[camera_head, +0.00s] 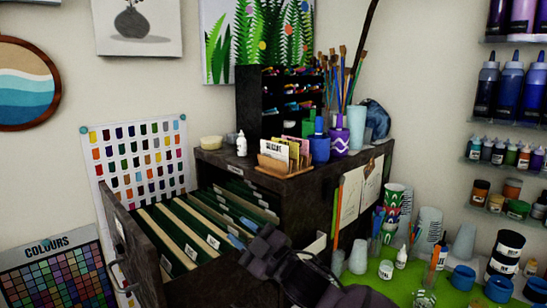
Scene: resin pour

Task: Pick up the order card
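I cannot tell which card is the order card. Several cards (277,150) stand in a wooden holder (272,166) on top of the dark cabinet, the front one white with dark lettering too small to read surely. Two pale sheets, one (351,198) nearer and one (372,180) farther, hang on the cabinet's right side. My dark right gripper (254,244) is in front of the cabinet, below the holder and by the right edge of the open drawer. I cannot tell whether its fingers are apart or hold anything. My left gripper is out of view.
The open drawer (136,246) holds green hanging files (185,232) and juts toward me. Bottles (319,148), brushes and a pen rack (255,100) crowd the cabinet top. Cups (358,256), jars and small bottles fill the green mat (400,283) at right.

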